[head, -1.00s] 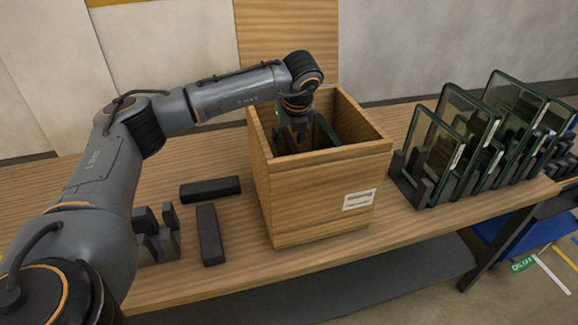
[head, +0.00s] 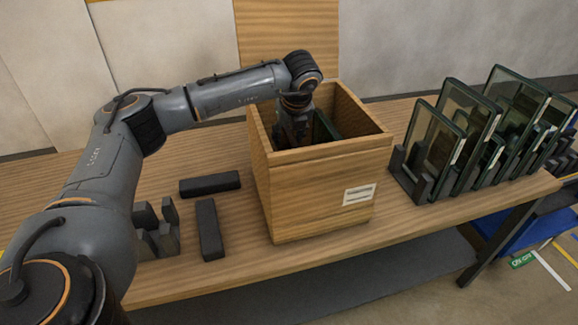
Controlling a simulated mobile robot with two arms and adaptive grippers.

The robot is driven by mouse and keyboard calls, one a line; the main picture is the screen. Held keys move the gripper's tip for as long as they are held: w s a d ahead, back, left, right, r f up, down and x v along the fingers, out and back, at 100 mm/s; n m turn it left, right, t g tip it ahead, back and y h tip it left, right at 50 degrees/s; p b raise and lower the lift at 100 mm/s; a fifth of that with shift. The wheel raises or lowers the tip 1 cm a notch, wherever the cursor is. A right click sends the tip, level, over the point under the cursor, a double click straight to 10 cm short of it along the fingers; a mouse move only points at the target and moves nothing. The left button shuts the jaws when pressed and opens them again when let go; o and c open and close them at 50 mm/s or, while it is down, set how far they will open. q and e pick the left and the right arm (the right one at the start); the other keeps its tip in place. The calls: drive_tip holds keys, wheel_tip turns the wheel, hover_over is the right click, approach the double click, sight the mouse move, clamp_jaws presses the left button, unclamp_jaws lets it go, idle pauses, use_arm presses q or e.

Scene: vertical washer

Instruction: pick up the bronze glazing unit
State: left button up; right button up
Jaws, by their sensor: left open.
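An open wooden crate (head: 318,190) stands on the table. A dark, green-edged glass pane (head: 327,128) stands upright inside it, mostly hidden by the crate walls and my gripper. I cannot tell its tint, so I cannot be sure it is the bronze glazing unit. My left gripper (head: 289,138) points down into the crate, to the left of this pane. It is open, its fingertips partly hidden in the crate's shadow; I see no pane between them. My right gripper is out of view.
A rack (head: 408,180) on the right holds several upright glass units. Two dark bars (head: 210,184) (head: 210,230) and some dark grey blocks (head: 157,232) lie left of the crate. The crate's walls closely surround my gripper. A wooden panel (head: 287,40) stands behind.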

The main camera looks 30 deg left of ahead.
use_arm(q)
drive_tip(key=shift+c, duration=0.2)
clamp_jaws()
drive_tip(key=shift+w, duration=0.1)
